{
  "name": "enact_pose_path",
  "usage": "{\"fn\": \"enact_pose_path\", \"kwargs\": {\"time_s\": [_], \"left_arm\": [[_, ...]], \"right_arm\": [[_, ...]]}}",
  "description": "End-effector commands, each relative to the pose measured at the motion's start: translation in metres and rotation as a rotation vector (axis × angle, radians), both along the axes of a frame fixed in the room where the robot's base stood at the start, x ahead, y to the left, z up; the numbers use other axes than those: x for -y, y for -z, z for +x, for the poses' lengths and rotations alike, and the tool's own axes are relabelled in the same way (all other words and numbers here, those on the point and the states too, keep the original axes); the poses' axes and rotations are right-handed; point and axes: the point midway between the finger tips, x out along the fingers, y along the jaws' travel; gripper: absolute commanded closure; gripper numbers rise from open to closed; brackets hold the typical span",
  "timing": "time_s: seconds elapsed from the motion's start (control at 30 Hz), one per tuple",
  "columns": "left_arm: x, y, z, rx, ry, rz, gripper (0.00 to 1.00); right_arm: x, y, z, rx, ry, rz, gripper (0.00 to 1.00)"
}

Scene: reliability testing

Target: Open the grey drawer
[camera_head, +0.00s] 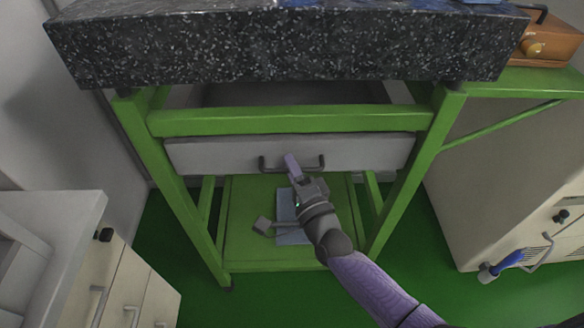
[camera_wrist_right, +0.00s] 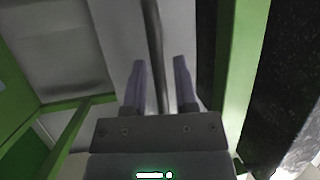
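The grey drawer (camera_head: 220,156) sits under the green front rail of the table frame; no opening into it shows below the rail. Its dark bar handle (camera_head: 315,164) is on the middle of the drawer front. My right gripper (camera_head: 291,163) is at the handle. In the right wrist view, the two purple fingers of my right gripper (camera_wrist_right: 160,75) are apart. The handle bar (camera_wrist_right: 153,40) runs between them, with a gap visible on both sides. My left gripper is not in view.
A speckled black stone top (camera_head: 290,45) overhangs the green frame (camera_head: 290,120). A white drawer cabinet (camera_head: 70,215) stands at left, a beige cabinet (camera_head: 490,190) at right. Green floor is clear in front.

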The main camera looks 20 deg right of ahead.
Motion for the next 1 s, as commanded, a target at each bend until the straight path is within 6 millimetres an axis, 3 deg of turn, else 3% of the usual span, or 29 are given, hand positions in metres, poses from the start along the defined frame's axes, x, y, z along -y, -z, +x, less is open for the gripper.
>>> {"fn": "enact_pose_path", "kwargs": {"time_s": [0.03,0.13,0.17,0.57,1.0], "left_arm": [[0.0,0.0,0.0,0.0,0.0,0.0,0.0],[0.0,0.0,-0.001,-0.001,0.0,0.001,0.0],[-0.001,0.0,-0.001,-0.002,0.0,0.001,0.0],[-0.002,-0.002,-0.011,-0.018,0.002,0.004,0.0],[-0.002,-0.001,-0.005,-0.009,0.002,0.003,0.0]], "right_arm": [[0.0,0.0,0.0,0.0,0.0,0.0,0.76],[0.0,0.0,0.0,0.0,0.0,0.0,0.98],[0.0,0.0,0.0,0.0,0.0,0.0,1.0],[0.0,0.0,0.0,-0.001,0.0,0.0,1.0],[0.0,0.001,0.0,-0.001,0.0,0.0,1.0]]}}
